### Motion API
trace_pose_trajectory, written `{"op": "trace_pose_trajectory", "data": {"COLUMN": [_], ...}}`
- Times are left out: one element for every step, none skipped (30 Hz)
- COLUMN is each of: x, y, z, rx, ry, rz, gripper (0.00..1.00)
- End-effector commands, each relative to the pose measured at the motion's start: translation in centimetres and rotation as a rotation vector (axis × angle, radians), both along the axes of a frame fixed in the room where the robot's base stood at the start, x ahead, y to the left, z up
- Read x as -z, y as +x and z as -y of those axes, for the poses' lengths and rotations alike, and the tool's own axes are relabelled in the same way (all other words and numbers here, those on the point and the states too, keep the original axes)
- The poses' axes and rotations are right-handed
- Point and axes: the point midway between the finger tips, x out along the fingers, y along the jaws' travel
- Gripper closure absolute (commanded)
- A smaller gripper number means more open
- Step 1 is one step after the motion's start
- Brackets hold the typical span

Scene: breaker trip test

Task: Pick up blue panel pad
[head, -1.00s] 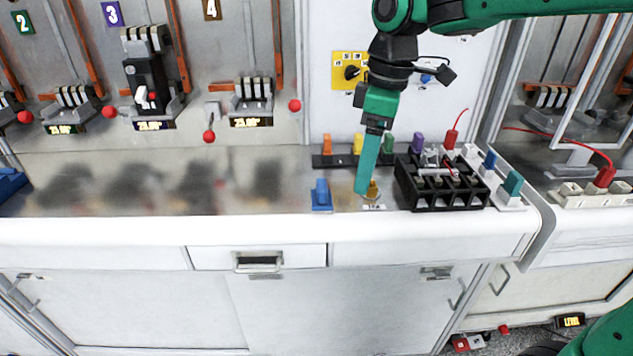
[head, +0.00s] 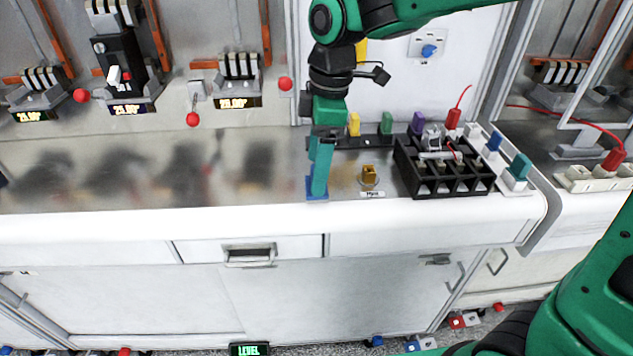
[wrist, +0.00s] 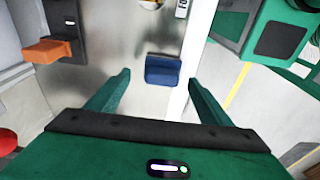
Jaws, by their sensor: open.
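The blue panel pad (wrist: 163,70) is a small blue block with a raised back on the metal counter top. In the wrist view it lies ahead of my jaws, roughly centred between the two fingertips. In the head view only part of the blue panel pad (head: 310,184) shows, with my fingers in front of it. My gripper (head: 319,188) points down over the pad, open, with nothing held. The head view does not show clearly how much height is left between fingertips and pad.
A brass-coloured knob (head: 369,175) stands right of the pad, near a black fuse block (head: 450,183). Yellow (head: 354,124), green (head: 387,123) and purple pads stand behind. An orange pad (wrist: 47,50) shows in the wrist view. The counter (head: 90,180) to the left is bare.

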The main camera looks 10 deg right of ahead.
Motion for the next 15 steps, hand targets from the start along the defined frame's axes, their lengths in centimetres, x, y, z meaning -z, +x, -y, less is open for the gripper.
{"op": "trace_pose_trajectory", "data": {"x": [0.8, 1.3, 1.8, 2.2, 2.5, 2.8, 3.0, 3.2, 3.3, 3.4, 3.4, 3.4, 3.4, 3.4, 3.4], "y": [-0.2, -0.3, -0.3, -0.2, -0.2, -0.2, -0.2, -0.2, -0.2, -0.2, -0.2, -0.2, -0.2, -0.2, -0.2], "z": [0.0, 0.0, 0.0, -0.1, -0.1, -0.1, -0.2, -0.2, -0.2, -0.2, -0.2, -0.2, -0.2, -0.2, -0.2], "rx": [0.0, 0.0, 0.001, 0.002, 0.002, 0.002, 0.002, 0.002, 0.002, 0.002, 0.002, 0.002, 0.002, 0.002, 0.002], "ry": [-0.002, -0.001, -0.002, -0.002, -0.001, -0.001, -0.001, -0.001, -0.001, -0.001, 0.0, 0.0, 0.0, 0.0, 0.0], "rz": [-0.004, -0.003, -0.003, -0.002, -0.001, -0.001, -0.002, -0.002, -0.001, 0.0, 0.0, 0.0, 0.0, 0.0, 0.0], "gripper": [0.27, 0.27, 0.27, 0.27, 0.27, 0.27, 0.27, 0.27, 0.27, 0.27, 0.27, 0.27, 0.27, 0.27, 0.27]}}
